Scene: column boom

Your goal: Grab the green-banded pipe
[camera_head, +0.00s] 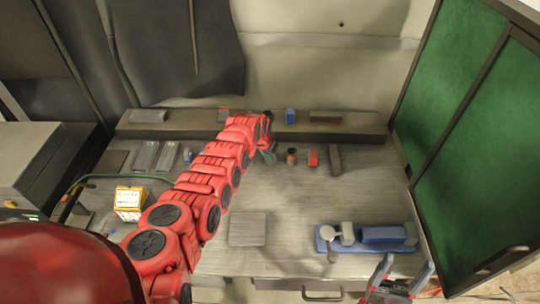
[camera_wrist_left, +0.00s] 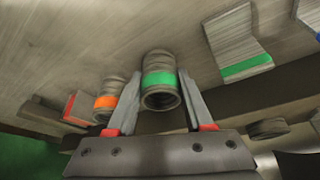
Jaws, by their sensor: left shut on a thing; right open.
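The green-banded pipe (camera_wrist_left: 160,80) is a short grey ribbed cylinder with a green band. In the left wrist view it stands between the two fingers of my left gripper (camera_wrist_left: 160,88), which is shut on it. In the head view my left arm reaches across the bench, and its gripper (camera_head: 266,140) is at the back, mostly hidden by the arm. A little of the pipe's green (camera_head: 268,157) shows beside it. My right gripper (camera_head: 402,278) is open and empty at the bottom right, in front of the bench edge.
An orange-banded pipe (camera_wrist_left: 107,99) stands close beside my left gripper. A red-marked piece (camera_wrist_left: 80,107) and a green-striped grey bracket (camera_wrist_left: 243,60) are nearby. On the bench are a blue vise-like tool (camera_head: 382,234), a grey plate (camera_head: 247,229) and a yellow-white box (camera_head: 130,200). Green panels (camera_head: 470,150) stand right.

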